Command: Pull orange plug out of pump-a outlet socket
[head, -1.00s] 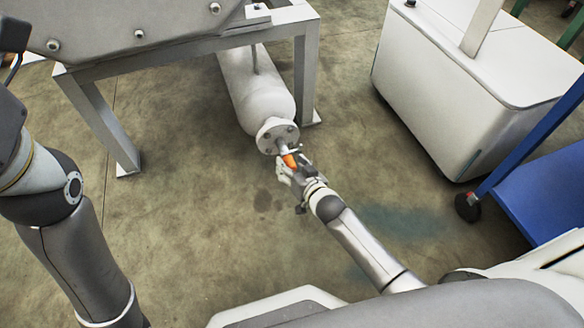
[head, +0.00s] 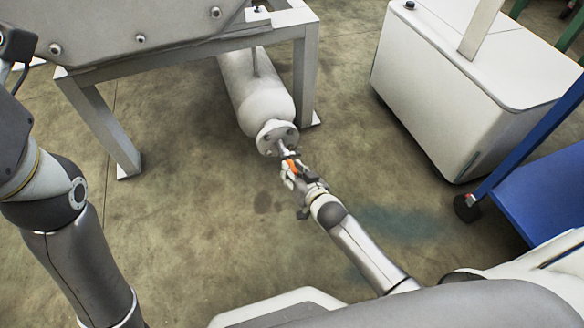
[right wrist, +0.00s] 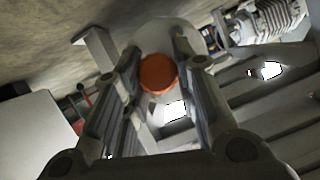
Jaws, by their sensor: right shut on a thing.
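The orange plug (head: 291,166) shows between the fingers of my right gripper (head: 290,169), just in front of the pump-a outlet socket (head: 283,147). The socket is a short grey pipe on the round bolted flange of the pale cylindrical pump body (head: 264,101). In the right wrist view, the plug's round orange end (right wrist: 158,74) sits between the fingertips, and the gripper is shut on it. Whether the plug's tip is still inside the socket is too small to tell. My left arm is at the left of the head view, but its gripper is out of view.
A grey metal frame (head: 304,85) stands over the pump, with one leg close right of it. A white cabinet (head: 450,85) and a blue cart (head: 540,195) stand at the right. The concrete floor around my right gripper is clear.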

